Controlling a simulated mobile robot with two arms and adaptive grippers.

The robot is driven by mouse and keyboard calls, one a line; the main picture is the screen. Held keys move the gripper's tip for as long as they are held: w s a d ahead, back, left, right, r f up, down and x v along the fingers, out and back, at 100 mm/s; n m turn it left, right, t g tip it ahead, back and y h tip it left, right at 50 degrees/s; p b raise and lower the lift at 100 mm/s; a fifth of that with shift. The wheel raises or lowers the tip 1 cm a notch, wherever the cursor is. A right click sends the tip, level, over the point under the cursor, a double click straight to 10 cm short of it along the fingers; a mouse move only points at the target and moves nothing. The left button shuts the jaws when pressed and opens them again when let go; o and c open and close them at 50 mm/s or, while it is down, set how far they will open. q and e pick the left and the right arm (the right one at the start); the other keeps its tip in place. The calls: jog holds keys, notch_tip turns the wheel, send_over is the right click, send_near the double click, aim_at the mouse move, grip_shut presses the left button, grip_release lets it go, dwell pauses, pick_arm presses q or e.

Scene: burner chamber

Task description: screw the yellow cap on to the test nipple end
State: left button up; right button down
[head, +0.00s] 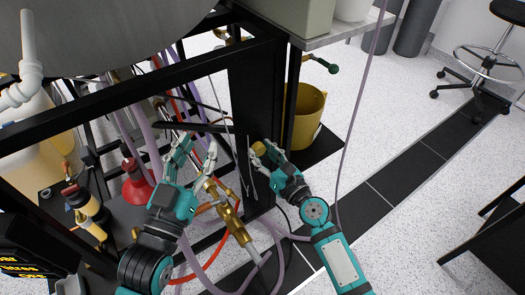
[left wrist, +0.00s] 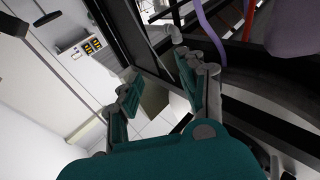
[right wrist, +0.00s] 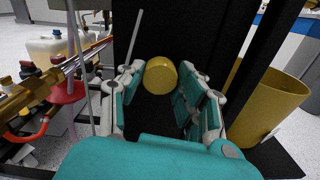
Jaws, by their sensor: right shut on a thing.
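The yellow cap (right wrist: 160,76) is a short round piece held at the fingertips of my right gripper (right wrist: 166,88) in the right wrist view. In the head view the cap (head: 257,149) shows at the tip of my right gripper (head: 262,158), in front of a black post. A brass pipe assembly (head: 231,219) stands between my two grippers; it also shows at the left of the right wrist view (right wrist: 48,90). Which brass end is the test nipple I cannot tell. My left gripper (head: 195,152) is open and empty, up and left of the brass assembly.
A black frame (head: 250,100) rises behind the grippers. A yellow bucket (head: 308,115) stands behind it at right. Purple and orange hoses (head: 215,245) loop below the brass. A red conical container (head: 136,186) stands left.

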pick_arm(q)
jog(key=shift+f, duration=0.25)
pick_arm(e)
jog(key=shift+r+m, duration=0.1)
jog(key=shift+m, duration=0.5)
jog(key=c, duration=0.8)
grip_release()
jog(key=shift+a, duration=0.1)
pick_arm(q)
jog(key=shift+w+a+f+g, duration=0.1)
jog(key=shift+a+f+g, duration=0.05)
jog(key=shift+f+g, duration=0.65)
jog(key=shift+f, duration=0.1)
